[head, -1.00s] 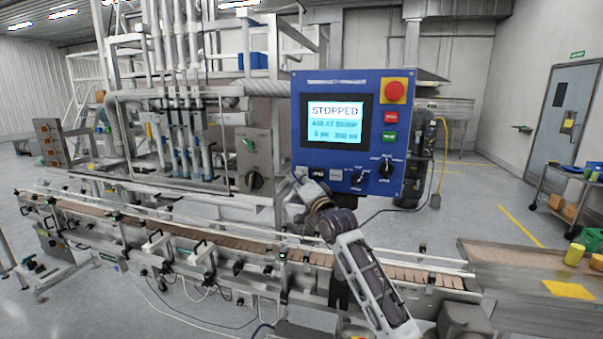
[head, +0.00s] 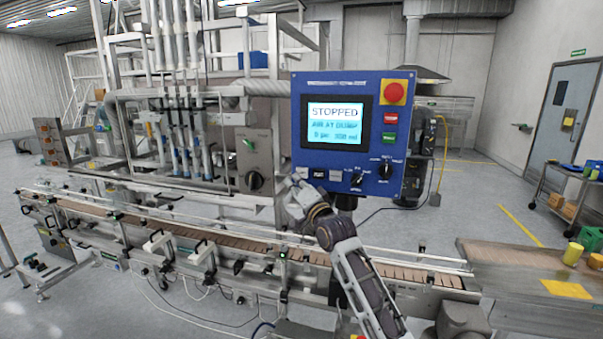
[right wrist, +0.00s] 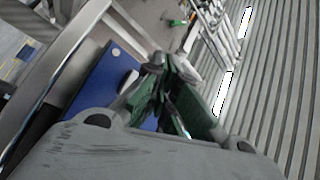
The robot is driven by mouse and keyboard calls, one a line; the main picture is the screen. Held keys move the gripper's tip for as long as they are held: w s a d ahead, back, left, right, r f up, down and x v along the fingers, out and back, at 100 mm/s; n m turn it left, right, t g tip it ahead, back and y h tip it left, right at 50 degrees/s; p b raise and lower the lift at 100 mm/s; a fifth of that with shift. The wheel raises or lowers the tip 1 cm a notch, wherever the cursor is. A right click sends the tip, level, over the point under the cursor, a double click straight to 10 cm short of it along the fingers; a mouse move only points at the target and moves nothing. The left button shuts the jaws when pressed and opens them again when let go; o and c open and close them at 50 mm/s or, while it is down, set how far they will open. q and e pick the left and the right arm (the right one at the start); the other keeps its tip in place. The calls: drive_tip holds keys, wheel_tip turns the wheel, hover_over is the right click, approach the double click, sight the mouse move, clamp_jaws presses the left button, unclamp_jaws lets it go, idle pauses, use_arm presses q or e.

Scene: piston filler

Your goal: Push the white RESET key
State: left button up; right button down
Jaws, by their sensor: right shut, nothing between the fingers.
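The blue control panel (head: 300,140) faces me, its screen (head: 336,124) reading STOPPED. Along its lower edge sit a pale key (head: 303,172) at the left, a black key (head: 319,173) and another pale key (head: 336,175). Their lettering is too small to read, so I cannot tell which is RESET. My right gripper (head: 299,186) is shut and empty, at the panel's lower left corner, just below the left pale key. In the right wrist view the gripper (right wrist: 163,75) is beside the blue panel (right wrist: 100,85), with a white key (right wrist: 128,82) near the fingers. I cannot tell whether they touch.
A red knob on a yellow plate (head: 393,92), a red button (head: 391,117), a green button (head: 389,137) and two black selector knobs (head: 385,171) share the panel. The conveyor (head: 230,246) runs below. The filler's grey box (head: 255,160) stands left of the panel.

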drive_tip(key=s, duration=0.1)
drive_tip(key=s+a+p, duration=0.1)
drive_tip(key=s, duration=0.1)
drive_tip(key=shift+s, duration=0.15)
idle(1.0)
